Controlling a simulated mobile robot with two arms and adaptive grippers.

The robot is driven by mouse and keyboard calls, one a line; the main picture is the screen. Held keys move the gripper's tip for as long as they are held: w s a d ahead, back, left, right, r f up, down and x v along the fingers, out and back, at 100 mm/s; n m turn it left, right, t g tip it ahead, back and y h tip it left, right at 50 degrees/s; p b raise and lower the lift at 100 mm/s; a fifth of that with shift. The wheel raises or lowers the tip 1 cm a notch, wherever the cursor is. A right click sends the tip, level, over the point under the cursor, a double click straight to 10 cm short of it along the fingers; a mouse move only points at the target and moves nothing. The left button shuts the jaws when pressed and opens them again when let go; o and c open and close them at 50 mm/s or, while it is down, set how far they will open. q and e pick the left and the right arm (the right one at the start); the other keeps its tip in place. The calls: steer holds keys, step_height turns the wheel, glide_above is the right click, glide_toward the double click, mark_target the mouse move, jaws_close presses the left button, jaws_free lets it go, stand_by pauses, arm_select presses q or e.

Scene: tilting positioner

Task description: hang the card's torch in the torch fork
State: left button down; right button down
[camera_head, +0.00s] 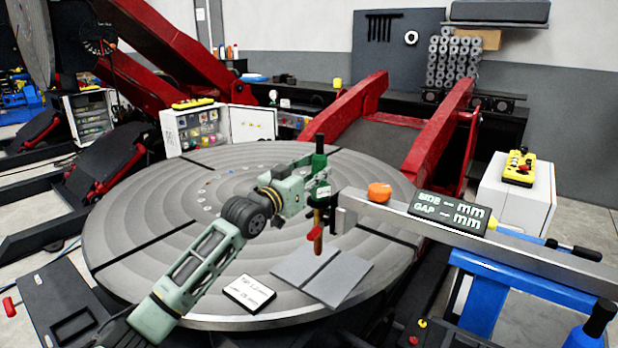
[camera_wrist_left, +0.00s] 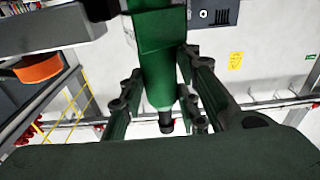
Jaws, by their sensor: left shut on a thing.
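My left gripper (camera_head: 318,178) reaches in from the left above the turntable and is shut on a green torch (camera_head: 320,162). The torch looks upright, with a black upper end. The torch fills the middle of the left wrist view (camera_wrist_left: 163,75), between the fingers (camera_wrist_left: 155,100). An orange and red part (camera_head: 316,236) shows below the gripper; I cannot tell whether it belongs to the torch. A white card (camera_head: 248,292) lies on the turntable, its print too small to read surely. I cannot clearly make out the torch fork. My right gripper is not identifiable.
The grey beam (camera_head: 400,215) ends close to the right of the torch and carries an orange knob (camera_head: 379,192) and a SIDE/GAP display (camera_head: 450,211). Grey plates (camera_head: 320,275) lie on the turntable (camera_head: 140,240). A blue stand (camera_head: 485,300) is at right.

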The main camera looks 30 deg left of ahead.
mark_target(314, 189)
arm_select(q)
steer(key=shift+w+d+r+b, duration=0.1)
steer(key=shift+w+r+b, duration=0.1)
steer(key=shift+w, duration=0.4)
steer(key=shift+w+d+r+b, duration=0.1)
steer(key=shift+w+r+b, duration=0.05)
steer(key=shift+w, duration=0.45)
steer(key=shift+s+f+b, duration=0.1)
steer(key=shift+f+b, duration=0.9)
steer(key=shift+f, duration=1.05)
steer(key=c, duration=1.3)
jaws_free()
steer(key=shift+s+d+f, duration=0.1)
steer(key=shift+o, duration=0.4)
steer(key=shift+f, duration=0.5)
steer(key=s+a, duration=0.1)
steer(key=s, duration=1)
steer(key=shift+s+a, duration=0.4)
steer(key=shift+f, duration=0.1)
